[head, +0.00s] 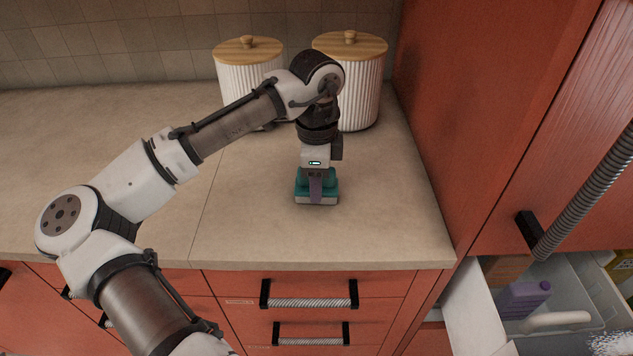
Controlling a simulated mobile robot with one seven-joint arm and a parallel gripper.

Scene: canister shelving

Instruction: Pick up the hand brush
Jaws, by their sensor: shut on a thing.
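The hand brush (329,192) looks teal, with a purple strip down its middle and a pale lower edge. It is on or just above the beige countertop, in front of the canisters; I cannot tell whether it touches the counter. My gripper (316,180) points down over it and is shut on it. The fingertips are mostly hidden against the brush.
Two white ribbed canisters with wooden lids, left (240,78) and right (366,85), stand behind my gripper. A tall red cabinet (455,130) bounds the counter's right side. An open drawer (478,310) at lower right holds a purple bottle (525,298). The left counter is clear.

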